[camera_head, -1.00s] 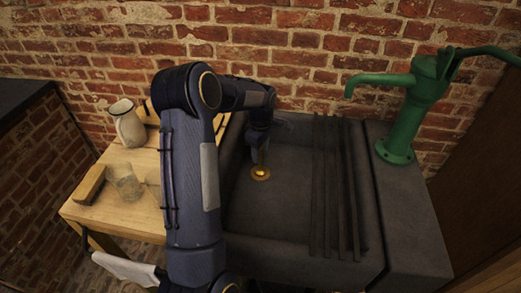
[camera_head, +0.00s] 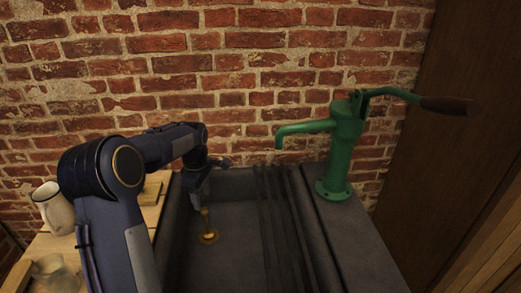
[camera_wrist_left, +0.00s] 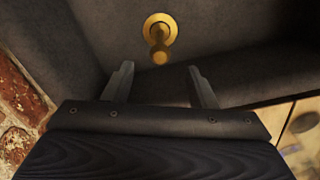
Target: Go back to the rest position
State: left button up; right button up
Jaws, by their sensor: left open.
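My left gripper (camera_head: 200,203) is over the dark stone sink (camera_head: 238,190), near its left wall. It also shows in the left wrist view (camera_wrist_left: 160,70), where its two fingers stand apart with nothing between them. A brass drain plug (camera_head: 208,237) with an upright stem is on the sink floor just below the gripper. In the left wrist view the brass plug (camera_wrist_left: 160,28) lies beyond the fingertips, apart from them. My right gripper is in no view.
A green hand pump (camera_head: 341,150) stands on the ledge right of the sink. Dark bars (camera_head: 283,225) lie along the sink's right part. A white enamel jug (camera_head: 52,208) and a glass jar (camera_head: 56,275) are on the wooden table at left. A brick wall closes the back.

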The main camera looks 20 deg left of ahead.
pick_arm(q)
jog(key=s+d+r+m+t+h+p, duration=0.1)
jog(key=s+d+r+m+t+h, duration=0.15)
jog(key=s+d+r+m, duration=0.8)
jog(key=s+d+f+m+t, duration=0.1)
jog(key=s+d+m, duration=0.3)
jog(key=s, duration=0.4)
jog(key=s+d+f+m+t+h+p, duration=0.1)
jog(key=s+d+m+t, duration=0.1)
jog(key=s+d, duration=0.4)
jog(key=shift+s+d+m, duration=0.35)
jog(key=shift+s+m, duration=0.5)
jog(key=shift+s, duration=0.05)
jog(key=shift+f, duration=0.1)
jog(key=shift+c, duration=0.3)
